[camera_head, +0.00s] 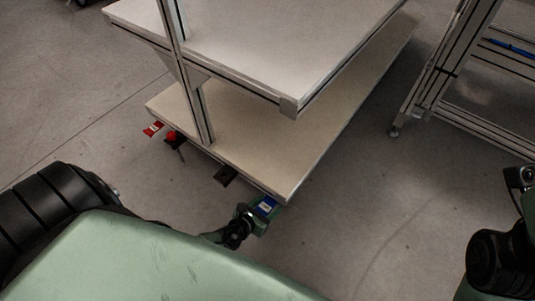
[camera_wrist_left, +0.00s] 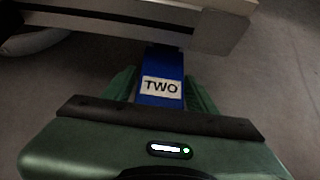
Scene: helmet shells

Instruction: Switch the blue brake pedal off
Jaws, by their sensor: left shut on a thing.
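The blue brake pedal (camera_head: 265,206) sits low at the near corner of the cart's lower shelf. In the left wrist view the blue pedal (camera_wrist_left: 165,65) carries a white label reading "TWO". My left gripper (camera_head: 262,207) is at the pedal, with its green fingers (camera_wrist_left: 162,90) on both sides of it, shut on it. The pedal's far end runs toward the shelf edge, and its mount is hidden. I cannot tell the pedal's exact tilt. My right gripper does not show; only dark parts of my right arm appear at the right edge.
The cart has an upper shelf (camera_head: 270,40) and a lower shelf (camera_head: 270,150) on metal posts. Red pedals (camera_head: 153,128) and a black bracket (camera_head: 225,175) stick out along the lower shelf's left side. Another metal frame (camera_head: 440,75) stands at upper right. Floor between them is clear.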

